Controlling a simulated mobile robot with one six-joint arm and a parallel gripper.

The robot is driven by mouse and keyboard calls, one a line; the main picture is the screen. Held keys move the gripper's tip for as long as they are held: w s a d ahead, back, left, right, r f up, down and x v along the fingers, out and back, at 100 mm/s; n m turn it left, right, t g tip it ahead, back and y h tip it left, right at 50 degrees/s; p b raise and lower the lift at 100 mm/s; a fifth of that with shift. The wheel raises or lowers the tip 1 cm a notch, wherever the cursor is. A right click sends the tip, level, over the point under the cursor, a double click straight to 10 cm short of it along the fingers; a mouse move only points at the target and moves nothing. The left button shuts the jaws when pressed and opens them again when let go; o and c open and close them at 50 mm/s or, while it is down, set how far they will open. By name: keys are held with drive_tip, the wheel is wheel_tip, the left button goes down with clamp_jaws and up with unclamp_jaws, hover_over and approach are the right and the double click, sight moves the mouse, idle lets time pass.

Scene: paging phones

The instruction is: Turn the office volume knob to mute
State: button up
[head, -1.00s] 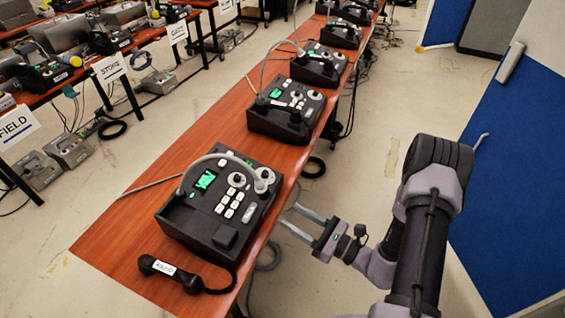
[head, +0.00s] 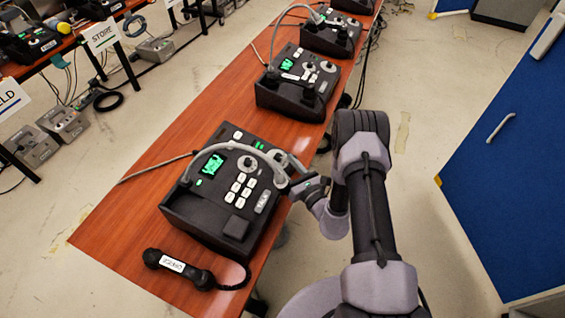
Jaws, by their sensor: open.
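The nearest black paging phone (head: 205,208) sits on the wooden table. Its handset (head: 180,268) lies in front with a white label, which is too small to read surely. A round knob with a pale dial (head: 248,163) is on the panel, above the white keys. A second pale dial (head: 277,157) is at the panel's far right corner, partly hidden by the grey gooseneck. My gripper (head: 293,170) is open at the phone's right edge, close to that corner dial. Its fingertips are partly hidden, and I cannot tell whether they touch or surround anything.
The grey gooseneck (head: 226,147) arches over the near panel, close to my gripper. Another phone (head: 298,85) stands farther along the table (head: 120,215). A blue panel (head: 490,170) is at the right. The floor between is open.

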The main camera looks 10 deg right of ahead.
drive_tip(key=shift+x, duration=0.85)
clamp_jaws()
